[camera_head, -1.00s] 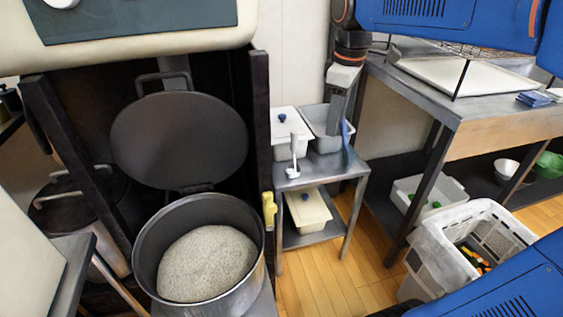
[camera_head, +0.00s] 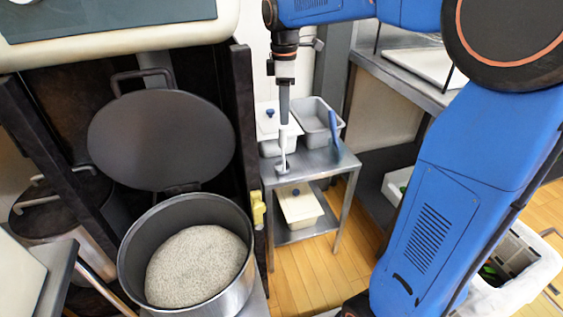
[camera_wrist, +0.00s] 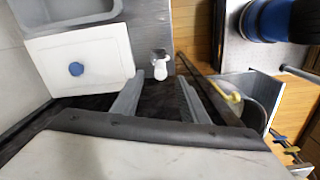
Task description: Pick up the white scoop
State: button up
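The white scoop (camera_head: 283,160) stands upright near the front left of a small steel table (camera_head: 330,157). In the wrist view the scoop (camera_wrist: 160,68) is seen from above, just beyond the fingertips and roughly between them. My gripper (camera_head: 284,120) points down over the scoop in the head view. In the wrist view my gripper (camera_wrist: 162,78) has its two fingers apart with nothing held between them. The head view does not show clearly whether the fingers touch the scoop.
A white lidded container with a blue knob (camera_wrist: 76,69) and an open grey bin (camera_head: 316,114) stand behind the scoop. A blue-handled tool (camera_head: 333,125) is at the right. A large pot of rice (camera_head: 130,262) with its lid raised stands at the left, beside a dark post.

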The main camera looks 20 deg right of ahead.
aim_at(284, 127)
notch_tip(284, 127, down, 5)
jog(key=shift+f, duration=0.1)
jog(key=shift+a+f, duration=0.2)
jog(key=shift+f, duration=1.15)
jog(key=shift+a+f, duration=0.15)
jog(key=shift+f, duration=1.15)
grip_shut()
